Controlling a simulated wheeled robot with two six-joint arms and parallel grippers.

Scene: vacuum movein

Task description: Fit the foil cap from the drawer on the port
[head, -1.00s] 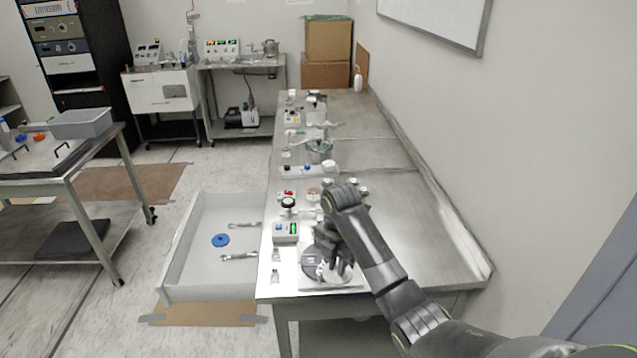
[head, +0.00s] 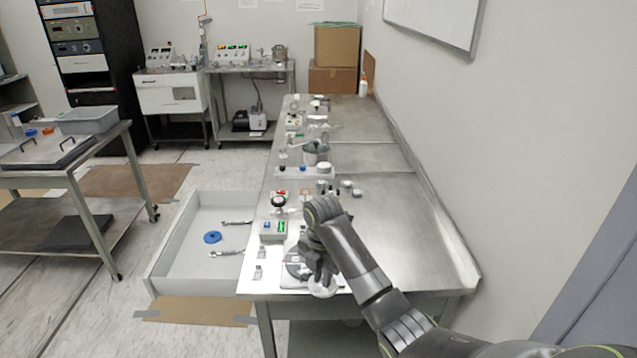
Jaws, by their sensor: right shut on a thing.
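My right gripper (head: 322,278) is low over the near end of the steel bench, pointing down. It is shut on a pale, silvery round piece (head: 322,288) that looks like the foil cap; the fingers hide part of it. The piece is at the front right of a dark round disc (head: 297,264), which seems to be the port. I cannot tell whether the piece touches the disc or the bench. The open white drawer (head: 165,255) sticks out at the bench's left and holds a blue ring (head: 212,237) and two metal wrenches (head: 229,253). My left gripper is not in view.
A small box with a green display (head: 273,230) and small metal clamps (head: 260,271) are left of the disc. Fittings and a metal pot (head: 315,153) line the bench's left side farther back. The steel bench top (head: 405,215) is bare on the right.

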